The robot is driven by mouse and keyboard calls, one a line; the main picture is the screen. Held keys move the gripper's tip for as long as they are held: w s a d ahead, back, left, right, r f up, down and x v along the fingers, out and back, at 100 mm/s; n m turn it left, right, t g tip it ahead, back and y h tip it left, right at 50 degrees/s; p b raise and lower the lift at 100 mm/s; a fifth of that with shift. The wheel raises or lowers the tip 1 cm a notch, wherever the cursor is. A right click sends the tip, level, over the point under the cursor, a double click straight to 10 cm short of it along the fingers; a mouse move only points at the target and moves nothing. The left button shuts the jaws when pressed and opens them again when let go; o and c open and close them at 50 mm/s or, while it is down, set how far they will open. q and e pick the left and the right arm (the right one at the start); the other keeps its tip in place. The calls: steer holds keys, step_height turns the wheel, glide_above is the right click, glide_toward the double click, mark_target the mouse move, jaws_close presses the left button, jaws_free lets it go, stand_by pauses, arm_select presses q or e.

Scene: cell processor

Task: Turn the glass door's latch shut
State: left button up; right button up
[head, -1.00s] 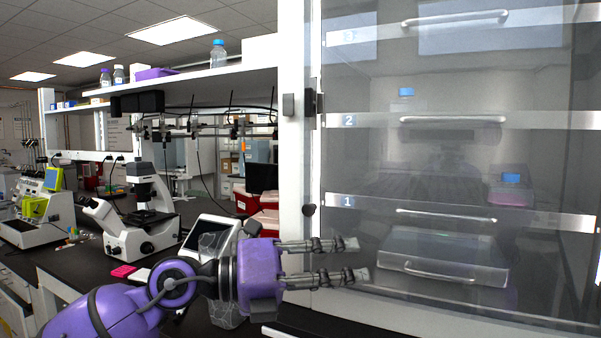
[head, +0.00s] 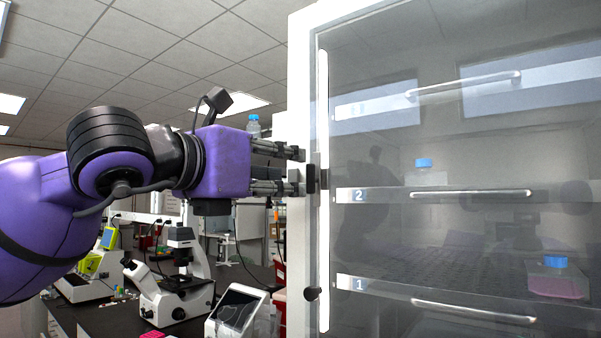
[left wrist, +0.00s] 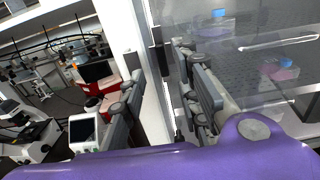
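The glass door (head: 470,130) is a large clear pane in a white cabinet frame, and it looks closed. Its latch (head: 313,179) is a small dark block at the pane's left edge, about level with shelf 2. In the left wrist view the dark latch part (left wrist: 157,60) shows on the white frame beyond the fingers. My left gripper (head: 297,172) is open, with its fingers one above the other, pointing right at the latch. The lower fingertip is right beside the latch; I cannot tell whether they touch. My right gripper is not in view.
A dark round knob (head: 312,294) sits lower on the frame. Behind the glass are shelves with handles and blue-capped bottles (head: 556,278). A microscope (head: 175,285) and a screen device (head: 237,312) stand on the bench at left.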

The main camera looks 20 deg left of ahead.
mark_target(308, 176)
arm_select(q)
steer(key=x, duration=0.5)
steer(key=shift+d+r+p, duration=0.15)
steer(key=shift+d+p, duration=0.05)
steer(key=shift+p, duration=0.2)
steer(key=shift+w, duration=0.3)
jaws_close()
